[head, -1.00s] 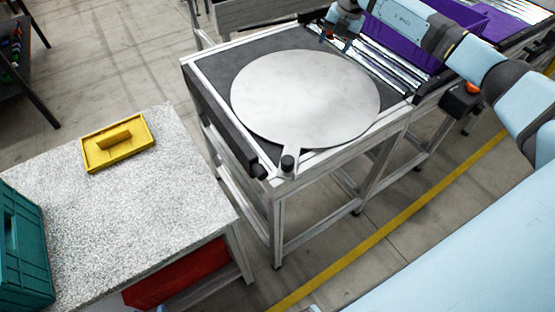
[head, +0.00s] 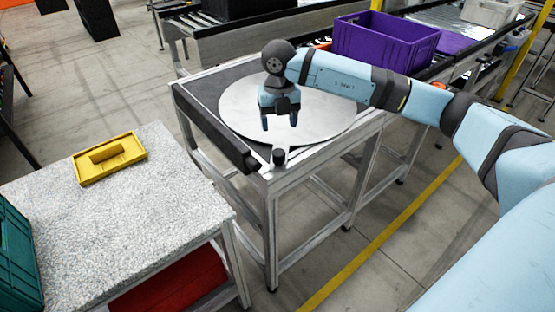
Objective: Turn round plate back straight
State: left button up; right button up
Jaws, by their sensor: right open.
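The round plate (head: 325,122) is a flat grey disc on the dark-topped metal-framed table. A narrow tab with a black knob (head: 279,156) sticks out from it at the table's near corner. My right gripper (head: 279,121) is open, fingers pointing down, above the near-left part of the plate and a little behind the knob. Nothing is between its fingers. My left gripper is not in view.
A speckled grey worktop (head: 150,225) at the left carries a yellow tray-like piece (head: 110,158) with a raised bar and a teal crate (head: 15,260). A purple crate (head: 385,45) stands on the conveyor behind the table. A yellow line (head: 375,245) crosses the floor.

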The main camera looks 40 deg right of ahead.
aim_at(279, 152)
notch_tip(279, 152, down, 12)
dwell(0.4)
